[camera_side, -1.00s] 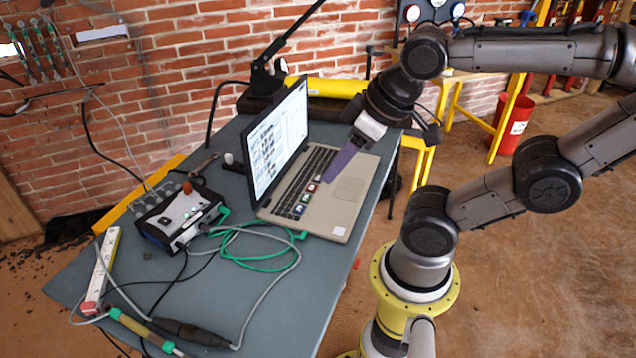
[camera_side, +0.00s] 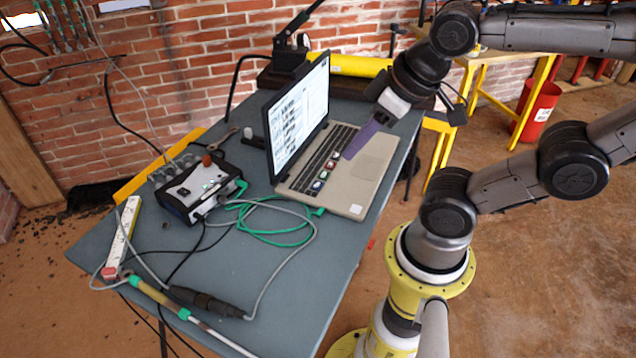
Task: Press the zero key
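An open laptop (camera_side: 357,188) stands on the grey table, its screen (camera_side: 298,117) lit with a page of text and dark blocks. Several coloured keys or caps sit along the near part of its keyboard: a red one (camera_side: 331,162), a pale one (camera_side: 323,174) and a dark bluish one (camera_side: 317,186). I cannot read which is zero. My gripper (camera_side: 385,112) is over the laptop's far right side, pointing down and left. A purple tapered piece (camera_side: 367,139) extends from it, its tip near the red key; contact cannot be told. The finger opening is not clear.
A control box (camera_side: 200,188) with a red knob stands left of the laptop on the table (camera_side: 235,262). Green and grey cables (camera_side: 262,236) loop in front. A power strip (camera_side: 123,238) and a probe (camera_side: 160,298) lie at the left. A brick wall stands behind.

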